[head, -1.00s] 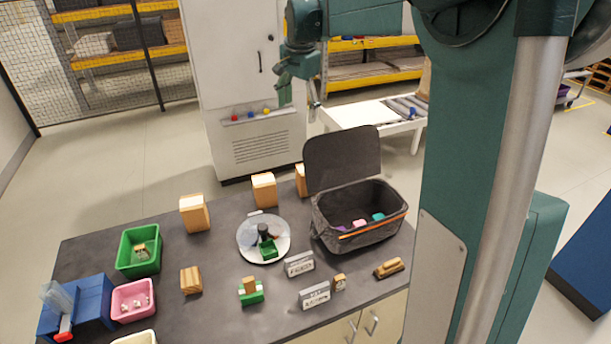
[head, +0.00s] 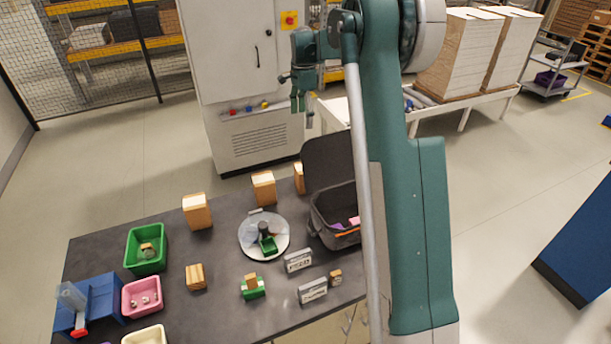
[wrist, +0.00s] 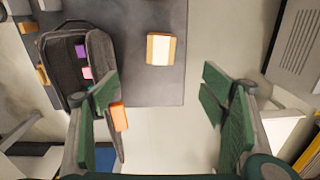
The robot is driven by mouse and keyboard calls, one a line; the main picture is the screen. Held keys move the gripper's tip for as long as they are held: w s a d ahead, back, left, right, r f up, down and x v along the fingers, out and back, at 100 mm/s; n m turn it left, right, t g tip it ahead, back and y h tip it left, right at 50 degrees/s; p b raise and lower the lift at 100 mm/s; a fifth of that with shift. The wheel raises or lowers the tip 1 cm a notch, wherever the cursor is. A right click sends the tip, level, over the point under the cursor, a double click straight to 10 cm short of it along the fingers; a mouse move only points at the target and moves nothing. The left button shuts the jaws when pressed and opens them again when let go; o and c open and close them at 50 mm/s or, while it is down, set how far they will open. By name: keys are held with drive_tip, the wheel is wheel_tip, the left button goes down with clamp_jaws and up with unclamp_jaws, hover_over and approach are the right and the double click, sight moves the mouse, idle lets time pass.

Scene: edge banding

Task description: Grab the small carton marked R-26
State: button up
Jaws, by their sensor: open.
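No marking R-26 is readable in either view. Two small grey-white boxes with dark print stand on the table in the head view, one (head: 298,261) behind the other (head: 313,291); their print is too small to make out. Tan cartons stand along the table's back edge: one at left (head: 197,211), one in the middle (head: 263,188), and one partly hidden beside the bag (head: 299,178). In the wrist view a tan carton with a pale top (wrist: 160,49) lies ahead, near the table edge. My gripper (head: 303,108) is open and empty, raised beyond the table's back edge; its green fingers (wrist: 162,112) are spread wide.
A dark open bag (head: 328,215) holds colored items. A round disc (head: 249,240) carries a green piece. Green (head: 146,262) and pink (head: 142,309) bins and a blue dispenser (head: 82,306) stand at left. My arm hides the table's right end.

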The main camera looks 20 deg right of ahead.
drive_tip(key=shift+m, duration=0.4)
drive_tip(key=f, duration=1.2)
drive_tip(key=w+d+f, duration=0.1)
drive_tip(key=f, duration=0.5)
drive_tip(key=shift+f+p, duration=0.3)
drive_tip(key=shift+f, duration=0.5)
drive_tip(key=shift+f, duration=0.1)
drive_tip(key=shift+f, duration=1.15)
drive_tip(key=shift+f, duration=0.1)
drive_tip(key=shift+s+d+f+p, duration=0.1)
drive_tip(key=shift+f+p, duration=0.25)
drive_tip(key=shift+f, duration=0.95)
drive_tip(key=shift+s+f+p, duration=0.1)
drive_tip(key=shift+f+p, duration=0.2)
drive_tip(key=shift+f, duration=0.95)
drive_tip(key=c, duration=1.6)
